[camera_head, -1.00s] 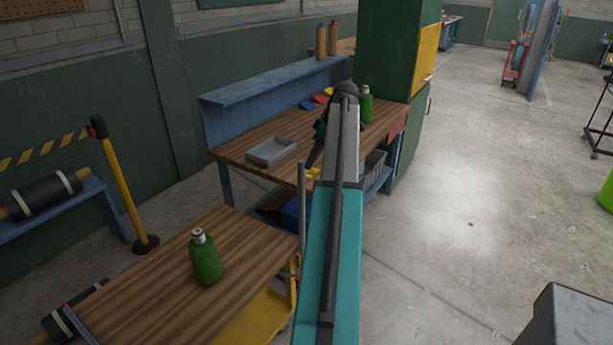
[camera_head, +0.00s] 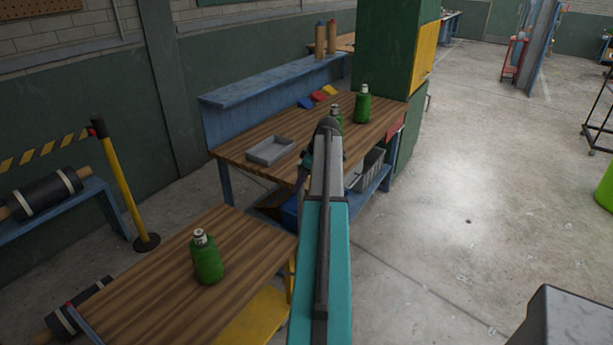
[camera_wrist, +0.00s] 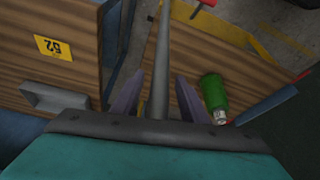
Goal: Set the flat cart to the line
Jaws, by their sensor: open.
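The flat cart (camera_head: 160,270), with a brown plank top and a yellow lower deck (camera_head: 258,315), stands at the lower left in the head view. A green bottle (camera_head: 207,258) stands on it. In the wrist view the cart's planks (camera_wrist: 195,50) and the bottle (camera_wrist: 214,92) show on the right. My gripper (camera_wrist: 158,100) is open. A grey bar (camera_wrist: 162,60) runs between its fingers in the picture; I cannot tell whether they touch it. In the head view my arm hides the fingers and the bar. I cannot make out the line for certain.
A workbench (camera_head: 230,152) stands close beyond the cart, with a grey tray (camera_head: 270,151) and two green bottles (camera_head: 362,104). A yellow post (camera_head: 122,185) stands left.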

